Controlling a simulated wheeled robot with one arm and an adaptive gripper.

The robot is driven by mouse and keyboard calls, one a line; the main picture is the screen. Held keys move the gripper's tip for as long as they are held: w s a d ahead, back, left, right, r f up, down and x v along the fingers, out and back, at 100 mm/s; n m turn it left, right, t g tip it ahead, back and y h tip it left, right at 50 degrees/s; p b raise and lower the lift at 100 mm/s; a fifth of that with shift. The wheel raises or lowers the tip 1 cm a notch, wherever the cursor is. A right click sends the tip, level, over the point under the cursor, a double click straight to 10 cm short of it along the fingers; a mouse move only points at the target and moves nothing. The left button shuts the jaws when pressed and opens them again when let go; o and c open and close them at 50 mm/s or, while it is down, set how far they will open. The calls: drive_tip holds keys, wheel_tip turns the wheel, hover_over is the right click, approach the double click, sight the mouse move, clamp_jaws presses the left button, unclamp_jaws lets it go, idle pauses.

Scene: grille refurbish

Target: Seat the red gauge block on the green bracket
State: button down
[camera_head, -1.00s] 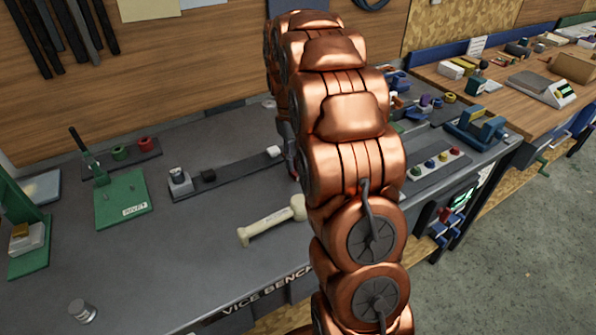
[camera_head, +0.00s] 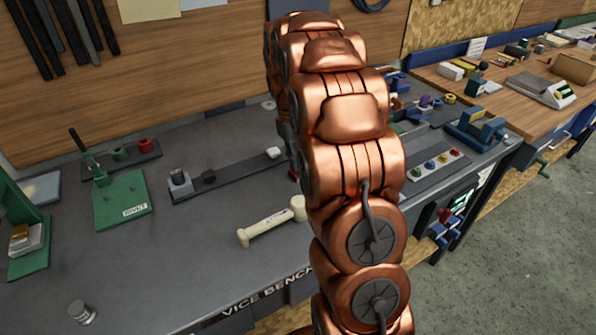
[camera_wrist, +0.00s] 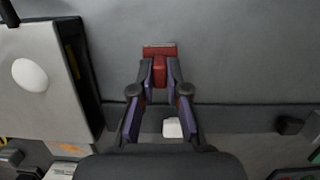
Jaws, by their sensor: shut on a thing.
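In the wrist view my gripper (camera_wrist: 159,78) is shut on the red gauge block (camera_wrist: 159,50). Its purple-sided fingers close on the block's narrow middle part, and a wider red part shows beyond the fingertips. Grey bench surface lies behind the block; I cannot tell the gap between them. In the head view my copper arm hides most of the gripper, and only a small bit of red (camera_head: 293,175) shows at the arm's left edge. I cannot pick out the green bracket for sure; my arm may hide it.
A dark rail (camera_head: 235,172) with a white end piece lies left of my arm. A cream mallet (camera_head: 272,222) lies nearer the front. A green rivet press (camera_head: 122,202) stands further left. A tray of coloured knobs (camera_head: 437,170) and a blue fixture (camera_head: 476,128) are at the right.

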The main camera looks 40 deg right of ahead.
drive_tip(key=shift+r, duration=0.85)
idle(0.3)
drive_tip(key=shift+r+p, duration=0.45)
drive_tip(key=shift+r, duration=1.25)
drive_tip(key=shift+s, duration=0.1)
